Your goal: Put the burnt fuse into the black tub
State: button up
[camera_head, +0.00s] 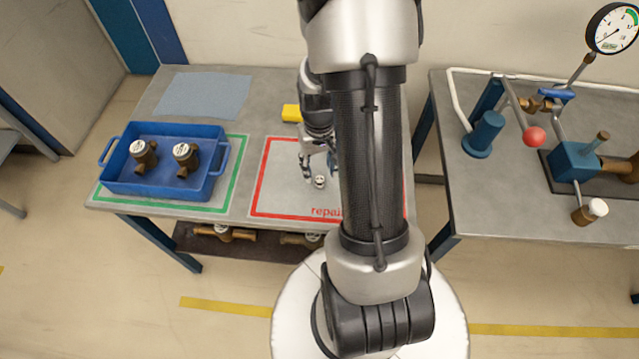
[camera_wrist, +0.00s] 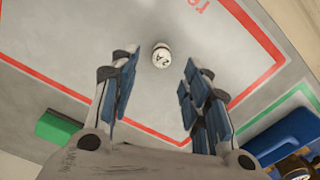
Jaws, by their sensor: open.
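I see no burnt fuse and no black tub in either view. My gripper (camera_head: 319,164) is open and empty, pointing down over the red-outlined repair area. A small round white-topped object (camera_head: 319,181) sits in that area close to the fingers; I cannot tell whether it is a meter or something else. In the wrist view my gripper (camera_wrist: 159,72) has its blue-padded fingers spread apart, and the white-topped object (camera_wrist: 161,56) shows just beyond the tips, between their lines. The arm hides part of the repair area.
A blue tray (camera_head: 118,187) with two brass meters stands in the green outline at left. A yellow block (camera_head: 291,113) lies behind the repair area. A green block (camera_wrist: 62,127) shows in the wrist view. A test bench (camera_head: 480,215) with gauge and valves stands right, across a gap.

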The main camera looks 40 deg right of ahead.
aim_at(320, 179)
jog(key=f, duration=0.1)
jog(key=f+b, duration=0.1)
jog(key=f, duration=0.1)
jog(key=f+b, duration=0.1)
jog(key=f, duration=0.1)
jog(key=shift+s+a+f, duration=0.15)
jog(key=shift+s+f, duration=0.05)
jog(key=shift+s, duration=0.05)
jog(key=shift+r, duration=0.1)
jog(key=shift+c, duration=0.5)
grip_shut()
jog(key=shift+r, duration=0.1)
